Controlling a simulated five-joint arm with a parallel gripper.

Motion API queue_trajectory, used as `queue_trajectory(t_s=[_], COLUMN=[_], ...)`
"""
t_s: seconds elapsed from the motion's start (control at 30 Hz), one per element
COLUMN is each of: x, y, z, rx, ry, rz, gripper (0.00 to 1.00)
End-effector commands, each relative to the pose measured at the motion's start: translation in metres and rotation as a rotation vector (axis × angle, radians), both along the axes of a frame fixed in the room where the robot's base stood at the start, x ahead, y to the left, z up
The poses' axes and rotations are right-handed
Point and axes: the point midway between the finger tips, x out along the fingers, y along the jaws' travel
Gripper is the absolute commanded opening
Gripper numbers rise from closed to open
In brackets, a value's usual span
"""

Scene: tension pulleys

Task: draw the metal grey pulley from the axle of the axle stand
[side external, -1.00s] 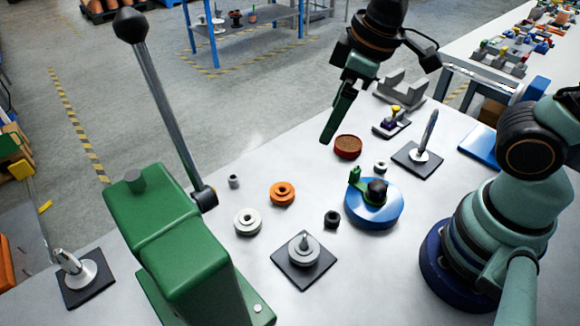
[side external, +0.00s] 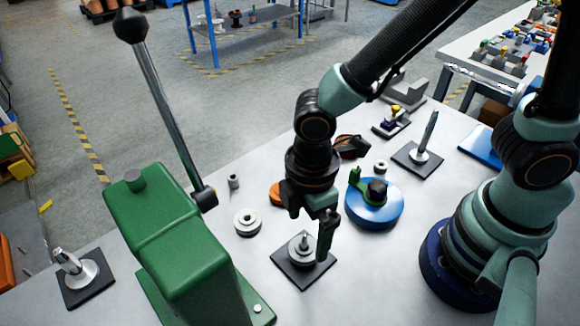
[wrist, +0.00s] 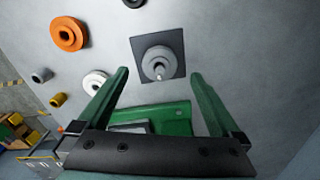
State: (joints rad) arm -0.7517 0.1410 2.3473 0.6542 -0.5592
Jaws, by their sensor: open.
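The metal grey pulley (side external: 297,254) sits low on the upright axle of the axle stand, whose dark square base plate (side external: 287,272) lies on the table. In the wrist view the grey pulley (wrist: 150,56) and the base plate (wrist: 140,42) lie just beyond the fingertips, with the axle end pointing toward me. My gripper (wrist: 159,76) is open and empty, its green fingers spread to either side of the pulley's line. In the side view one finger (side external: 326,240) hangs close by the pulley's right side. The other finger is hard to make out there.
A white pulley (side external: 247,222) and a partly hidden orange pulley (side external: 275,194) lie to the left and behind. A blue round base (side external: 385,216) with a green part stands at right. The green lever press (side external: 185,260) stands at left, its lever rising high.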

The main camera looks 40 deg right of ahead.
Motion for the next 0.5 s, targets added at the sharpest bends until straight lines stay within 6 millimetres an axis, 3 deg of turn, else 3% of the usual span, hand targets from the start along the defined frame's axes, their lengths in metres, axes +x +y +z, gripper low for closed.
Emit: queue_trajectory(t_s=[0.2,0.5], x=[-0.001,0.000], y=[-0.001,0.000], z=[-0.032,-0.050], rx=[-0.003,0.001], ry=[0.004,0.000], rz=[-0.001,-0.001], gripper=[1.00,1.00])
